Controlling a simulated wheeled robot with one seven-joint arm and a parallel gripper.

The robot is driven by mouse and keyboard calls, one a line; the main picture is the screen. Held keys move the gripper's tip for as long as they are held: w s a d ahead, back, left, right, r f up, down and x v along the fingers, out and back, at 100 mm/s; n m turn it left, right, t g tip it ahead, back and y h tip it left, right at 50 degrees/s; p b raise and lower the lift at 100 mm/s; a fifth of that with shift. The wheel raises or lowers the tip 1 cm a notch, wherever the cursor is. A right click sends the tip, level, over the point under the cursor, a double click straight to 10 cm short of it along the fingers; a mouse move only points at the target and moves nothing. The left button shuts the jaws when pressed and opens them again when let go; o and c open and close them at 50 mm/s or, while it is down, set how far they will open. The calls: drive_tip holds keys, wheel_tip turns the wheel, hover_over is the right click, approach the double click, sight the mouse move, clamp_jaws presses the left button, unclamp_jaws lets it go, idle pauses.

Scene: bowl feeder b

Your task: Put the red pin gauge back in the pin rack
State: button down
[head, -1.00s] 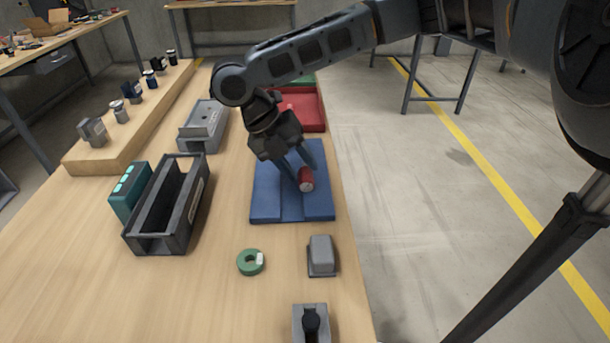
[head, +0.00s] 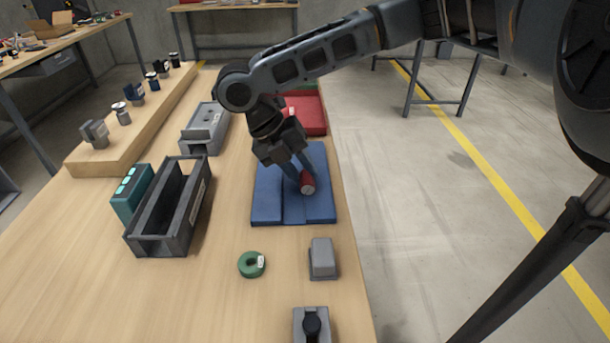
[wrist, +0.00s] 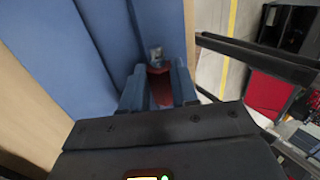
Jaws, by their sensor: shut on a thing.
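The red pin gauge (head: 307,183) is a short red cylinder with a pale end, at the blue pad (head: 266,208) with a groove down its middle. My gripper (head: 298,175) is shut on the gauge, low over the pad. In the wrist view the red gauge (wrist: 160,88) shows between the fingertips of my gripper (wrist: 159,82), with a metallic tip beyond it. I cannot tell whether the gauge still touches the pad. A grey block with a stepped top (head: 204,121), beyond the dark bin, may be the pin rack; I cannot tell for sure.
A long dark open bin (head: 150,243) and a teal box (head: 131,196) stand left of the pad. A green ring (head: 251,265), a grey block (head: 322,257) and a grey stand (head: 311,325) are nearer. A red tray (head: 311,118) lies behind. A wooden shelf (head: 130,140) runs along the left.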

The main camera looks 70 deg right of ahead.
sight(301, 173)
drive_tip(key=shift+r, duration=0.1)
drive_tip(key=shift+r, duration=0.6)
wheel_tip(301, 173, up, 3)
drive_tip(key=shift+f, duration=0.15)
drive_tip(key=d+r+b, duration=0.1)
drive_tip(key=d+r, duration=0.6)
drive_tip(key=d, duration=0.4)
drive_tip(key=shift+w+d, duration=0.35)
drive_tip(key=shift+w, duration=0.1)
